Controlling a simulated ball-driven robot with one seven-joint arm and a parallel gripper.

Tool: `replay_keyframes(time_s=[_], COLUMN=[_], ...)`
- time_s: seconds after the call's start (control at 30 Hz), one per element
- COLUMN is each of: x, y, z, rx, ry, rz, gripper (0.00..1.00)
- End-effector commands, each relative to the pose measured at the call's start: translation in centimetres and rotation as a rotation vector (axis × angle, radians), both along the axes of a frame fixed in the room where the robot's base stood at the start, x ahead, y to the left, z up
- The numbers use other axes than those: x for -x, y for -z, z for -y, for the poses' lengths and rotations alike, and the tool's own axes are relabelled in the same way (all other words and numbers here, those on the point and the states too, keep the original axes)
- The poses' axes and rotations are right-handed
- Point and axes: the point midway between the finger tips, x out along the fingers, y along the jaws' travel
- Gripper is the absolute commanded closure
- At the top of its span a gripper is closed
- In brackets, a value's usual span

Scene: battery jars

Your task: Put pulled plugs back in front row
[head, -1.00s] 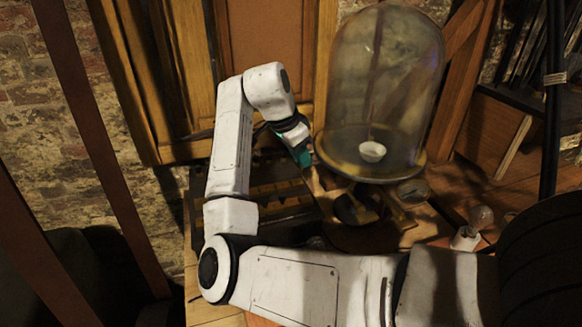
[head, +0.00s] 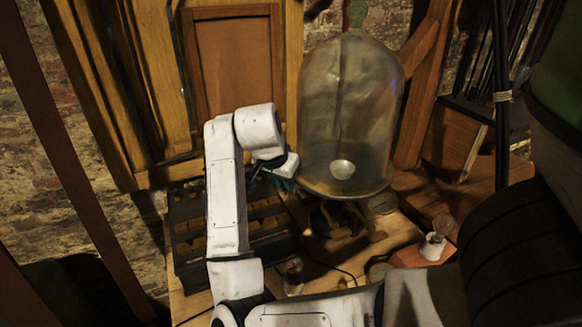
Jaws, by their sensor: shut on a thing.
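The dark battery box (head: 188,262) with rows of compartments stands on the wooden table, left of the glass dome. My white arm crosses in front of it and hides part of its rows. My gripper (head: 286,183), with teal parts, is at the box's back right corner, close to the dome's left side. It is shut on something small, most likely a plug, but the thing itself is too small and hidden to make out. Single plugs and empty holes in the front row cannot be told apart.
A large glass dome (head: 348,110) with a white cup inside stands right of my gripper. A small bulb on a white base (head: 432,247) stands at the right. Another small glass item (head: 293,274) and a cable lie in front. A wooden cabinet (head: 235,60) stands behind.

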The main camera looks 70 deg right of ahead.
Motion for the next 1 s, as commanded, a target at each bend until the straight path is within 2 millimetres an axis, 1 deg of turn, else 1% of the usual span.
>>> replay_keyframes(time_s=[0.03,0.2,0.4,0.53,0.77,1.0], x=[-0.2,-1.4,-2.2,-2.4,-2.4,-2.4], y=[-0.3,1.2,2.6,3.3,4.7,7.0], z=[0.1,0.1,-0.2,-0.3,-0.3,-0.3], rx=[-0.002,-0.013,-0.031,-0.035,-0.035,-0.035], ry=[-0.050,-0.213,-0.334,-0.363,-0.366,-0.365], rz=[-0.008,-0.008,-0.001,0.004,0.005,0.004], gripper=[1.00,1.00,1.00,1.00,1.00,1.00])
